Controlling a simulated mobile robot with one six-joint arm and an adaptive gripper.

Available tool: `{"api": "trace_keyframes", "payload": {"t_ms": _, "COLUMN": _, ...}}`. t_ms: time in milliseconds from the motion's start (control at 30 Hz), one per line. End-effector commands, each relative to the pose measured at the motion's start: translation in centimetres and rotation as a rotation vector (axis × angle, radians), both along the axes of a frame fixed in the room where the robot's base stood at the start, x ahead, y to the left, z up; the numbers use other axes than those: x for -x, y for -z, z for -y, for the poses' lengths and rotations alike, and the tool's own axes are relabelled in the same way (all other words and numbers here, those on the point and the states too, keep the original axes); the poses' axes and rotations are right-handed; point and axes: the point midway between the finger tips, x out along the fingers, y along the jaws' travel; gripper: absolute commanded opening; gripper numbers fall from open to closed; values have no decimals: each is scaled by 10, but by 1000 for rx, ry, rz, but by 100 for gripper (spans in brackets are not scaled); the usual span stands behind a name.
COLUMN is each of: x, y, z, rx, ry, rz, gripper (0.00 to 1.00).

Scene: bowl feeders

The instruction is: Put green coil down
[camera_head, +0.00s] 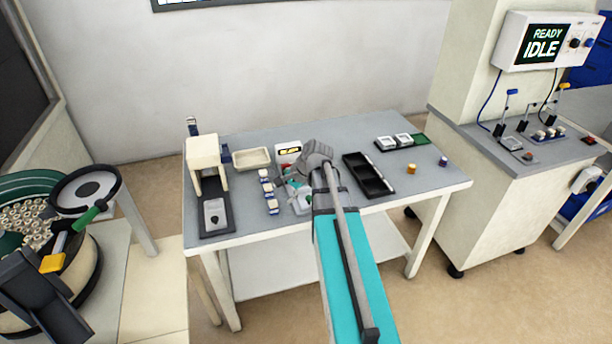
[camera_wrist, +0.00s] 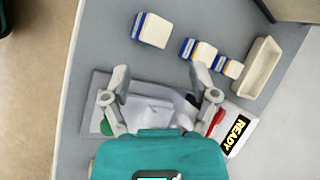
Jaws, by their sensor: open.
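My gripper (camera_head: 296,181) is open over a grey fixture on the table. In the wrist view its two fingers (camera_wrist: 162,88) stand apart on either side of a pale block (camera_wrist: 155,112) on the fixture's plate (camera_wrist: 98,88). A round green piece (camera_wrist: 107,128) shows beside the left finger, partly hidden; I cannot tell whether it is the green coil or part of the fixture. No other green coil is clear in either view. A yellow-orange coil (camera_head: 411,168) and a purple-blue coil (camera_head: 443,161) stand on the table at the right.
A black tray (camera_head: 368,178) lies right of my gripper. White-and-blue blocks (camera_head: 268,189) and a cream bin (camera_head: 252,159) are at its left, with a small press (camera_head: 205,165) beyond. A display reading READY (camera_wrist: 236,133) and a red lever (camera_wrist: 217,120) are close to the right finger.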

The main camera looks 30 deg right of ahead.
Motion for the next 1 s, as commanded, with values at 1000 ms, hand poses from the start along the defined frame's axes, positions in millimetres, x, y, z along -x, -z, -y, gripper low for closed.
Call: {"api": "trace_keyframes", "payload": {"t_ms": 1000, "x": 108, "y": 123, "z": -161, "rx": 597, "ry": -1184, "rz": -33, "gripper": 76}}
